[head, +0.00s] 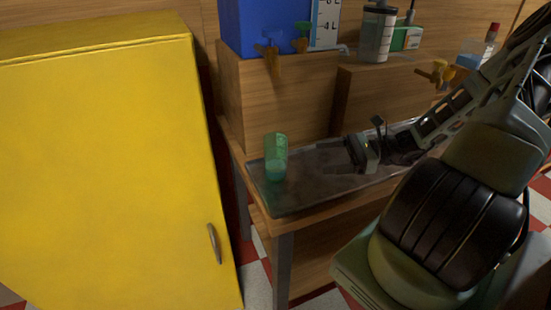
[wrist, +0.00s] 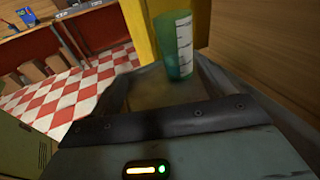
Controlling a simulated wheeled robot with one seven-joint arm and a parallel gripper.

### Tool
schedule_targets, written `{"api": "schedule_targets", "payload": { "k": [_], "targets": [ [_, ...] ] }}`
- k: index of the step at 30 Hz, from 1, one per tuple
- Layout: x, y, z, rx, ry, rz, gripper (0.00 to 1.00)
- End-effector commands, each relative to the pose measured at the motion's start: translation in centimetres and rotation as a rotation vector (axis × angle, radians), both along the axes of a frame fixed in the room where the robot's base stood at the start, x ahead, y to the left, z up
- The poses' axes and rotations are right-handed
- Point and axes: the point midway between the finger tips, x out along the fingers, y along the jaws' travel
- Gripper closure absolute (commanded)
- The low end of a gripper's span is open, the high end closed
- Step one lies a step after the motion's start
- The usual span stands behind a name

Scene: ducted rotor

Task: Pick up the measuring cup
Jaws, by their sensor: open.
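The measuring cup (head: 276,157) is a green, see-through cup standing upright at the left end of a grey metal tray (head: 300,197). In the wrist view the cup (wrist: 176,45) shows white scale markings and stands beyond the front edge of my gripper's body. My gripper (head: 350,153) is low over the tray, to the right of the cup and apart from it. It is open, with nothing seen between its jaws.
A yellow cabinet (head: 100,160) stands left of the bench. Wooden blocks (head: 290,105) rise behind the tray, carrying a blue container (head: 262,25) with taps and a clear jar (head: 377,35). Another yellow tap (head: 437,74) juts out at the right. The tray between gripper and cup looks clear.

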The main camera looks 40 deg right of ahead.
Motion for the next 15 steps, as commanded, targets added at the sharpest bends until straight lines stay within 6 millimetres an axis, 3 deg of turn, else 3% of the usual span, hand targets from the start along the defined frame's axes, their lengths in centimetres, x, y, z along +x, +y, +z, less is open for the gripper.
{"api": "schedule_targets", "payload": {
  "k": [3, 6, 15],
  "targets": [
    [0.0, -1.8, 0.6, 0.074, -0.03, -0.085, 0.19],
    [0.2, -2.1, 0.8, 0.097, -0.039, -0.109, 0.19],
    [3.9, 1.9, 1.0, 0.1, -0.04, -0.106, 0.19]
  ]
}}
